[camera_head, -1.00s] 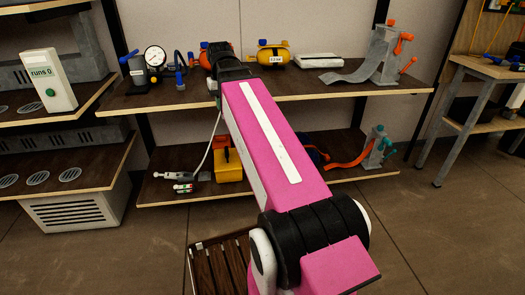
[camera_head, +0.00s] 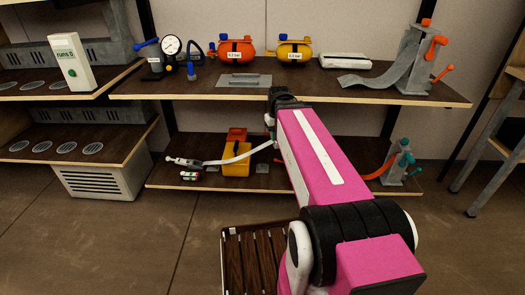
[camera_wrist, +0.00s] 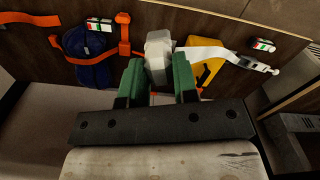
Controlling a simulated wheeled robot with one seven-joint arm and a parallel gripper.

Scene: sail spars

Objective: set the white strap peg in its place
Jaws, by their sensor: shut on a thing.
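My gripper shows in the wrist view (camera_wrist: 158,72) with two green fingers shut on the white strap peg (camera_wrist: 158,46), a pale, blocky piece that sticks up between the fingertips. The white strap (camera_wrist: 222,56) runs from near the peg to the right. In the head view the strap (camera_head: 232,156) runs from a light fitting (camera_head: 184,162) on the lower shelf (camera_head: 215,184) up to my gripper, just below the upper shelf's front edge. My arm hides most of the gripper and the peg there. I cannot tell which spot is the peg's place.
A yellow box (camera_head: 236,162) stands beside the strap. A grey post (camera_head: 397,165) with an orange strap is right on the lower shelf. The upper shelf (camera_head: 300,94) holds a gauge (camera_head: 171,46), two tanks, a flat plate (camera_head: 243,80) and a grey stand (camera_head: 415,60). A slatted crate (camera_head: 254,262) is below.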

